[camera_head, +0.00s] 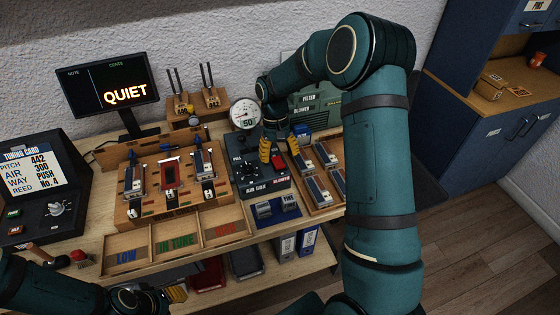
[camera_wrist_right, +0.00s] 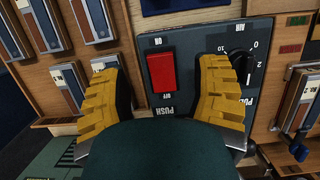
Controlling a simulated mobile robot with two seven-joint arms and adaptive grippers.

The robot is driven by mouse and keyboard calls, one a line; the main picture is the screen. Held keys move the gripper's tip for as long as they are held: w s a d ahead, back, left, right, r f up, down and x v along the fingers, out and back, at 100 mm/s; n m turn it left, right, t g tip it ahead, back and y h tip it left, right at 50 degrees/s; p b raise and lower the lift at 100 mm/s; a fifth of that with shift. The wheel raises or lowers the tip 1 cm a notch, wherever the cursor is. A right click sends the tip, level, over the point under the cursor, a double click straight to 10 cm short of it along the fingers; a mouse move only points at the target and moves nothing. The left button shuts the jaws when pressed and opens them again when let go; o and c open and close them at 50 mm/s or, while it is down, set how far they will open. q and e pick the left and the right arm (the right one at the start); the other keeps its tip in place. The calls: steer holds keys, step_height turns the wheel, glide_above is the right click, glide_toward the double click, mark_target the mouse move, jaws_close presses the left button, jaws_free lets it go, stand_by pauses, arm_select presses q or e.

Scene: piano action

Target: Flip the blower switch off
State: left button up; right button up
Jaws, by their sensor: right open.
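The red blower switch (camera_wrist_right: 162,72) is a rocker on the dark air box (camera_wrist_right: 190,40), between ON and OFF labels. I cannot tell for certain which side is pressed. In the head view the switch (camera_head: 278,162) shows just below my right gripper (camera_head: 279,149). That gripper is open, with its yellow fingers on either side of the switch in the right wrist view (camera_wrist_right: 160,82); nothing is between them but the switch beyond, and contact is not visible. My left gripper (camera_head: 176,293) is partly visible low at the bottom left, away from the box; its opening is unclear.
A black knob (camera_wrist_right: 241,62) sits beside the switch. A round gauge (camera_head: 244,114) stands behind the box. Wooden reed trays (camera_head: 325,196) lie to its right, and a wooden fixture (camera_head: 165,212) to its left. A screen (camera_head: 110,85) reads QUIET.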

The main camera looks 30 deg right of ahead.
mark_target(277, 159)
steer(key=v, duration=0.9)
